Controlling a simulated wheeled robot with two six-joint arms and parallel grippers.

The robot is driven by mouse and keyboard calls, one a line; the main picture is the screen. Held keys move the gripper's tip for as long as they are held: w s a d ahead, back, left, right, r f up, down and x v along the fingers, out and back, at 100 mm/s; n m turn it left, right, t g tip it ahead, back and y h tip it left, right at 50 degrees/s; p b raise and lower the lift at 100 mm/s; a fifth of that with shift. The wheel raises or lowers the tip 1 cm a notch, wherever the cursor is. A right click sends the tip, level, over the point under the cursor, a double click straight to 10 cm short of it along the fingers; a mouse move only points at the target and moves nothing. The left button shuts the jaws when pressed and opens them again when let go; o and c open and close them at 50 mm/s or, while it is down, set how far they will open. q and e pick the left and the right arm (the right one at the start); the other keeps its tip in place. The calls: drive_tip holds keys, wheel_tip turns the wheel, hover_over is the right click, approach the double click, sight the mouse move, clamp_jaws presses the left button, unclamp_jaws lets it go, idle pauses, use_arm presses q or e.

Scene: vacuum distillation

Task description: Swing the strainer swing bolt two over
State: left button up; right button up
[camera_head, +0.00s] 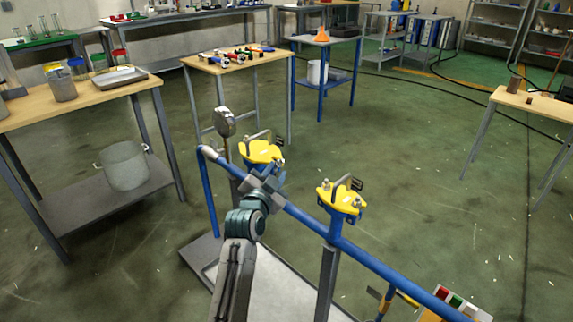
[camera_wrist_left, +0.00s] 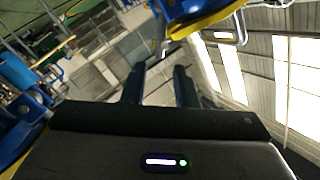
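Two strainers with yellow lids stand on a blue pipe (camera_head: 300,217): the left strainer (camera_head: 262,151) and the right strainer (camera_head: 341,197). A blue and yellow strainer part (camera_wrist_left: 205,18) hangs over the fingertips at the top. My right gripper is out of view.
The pipe stands over a grey base tray (camera_head: 205,250). A wooden table (camera_head: 100,95) at left and a tool table (camera_head: 235,58) behind hold items. Open floor lies right of the pipe.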

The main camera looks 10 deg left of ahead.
sight(282, 161)
use_arm(q)
drive_tip(key=w, duration=0.6)
drive_tip(key=shift+w+d, duration=0.4)
clamp_jaws()
